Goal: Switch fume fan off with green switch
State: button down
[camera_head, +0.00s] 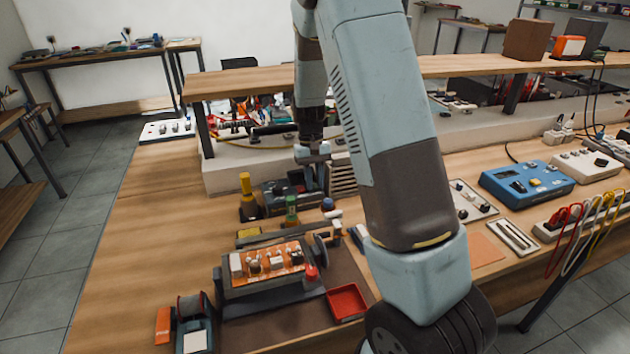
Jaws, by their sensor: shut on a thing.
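My arm comes down across the middle of the view, and my gripper (314,183) points down at the back of the workbench. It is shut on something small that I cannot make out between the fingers. It is at the right end of a dark box-shaped unit (283,194), beside a pale slatted grille (343,180). I cannot tell for sure which of these is the fume fan. No green switch shows clearly; the gripper and arm cover part of that area.
A yellow-topped bottle (247,197) stands left of the dark unit. In front are an orange circuit board in a holder (268,262), a red tray (347,302) and a solder spool (190,306). A raised shelf (245,82) spans the back. A blue instrument (527,184) is at right.

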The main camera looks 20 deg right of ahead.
aim_at(314, 186)
jog(key=c, duration=1.2)
grip_release()
jog(key=shift+c, duration=0.2)
jog(key=shift+r, duration=0.1)
jog(key=shift+w+r, duration=0.1)
jog(key=shift+r, duration=0.2)
notch_tip(314, 186, up, 2)
jog(key=shift+r, duration=0.25)
jog(key=s+r, duration=0.9)
jog(key=s, duration=0.5)
jog(key=shift+r, duration=0.3)
jog(key=shift+r, duration=0.1)
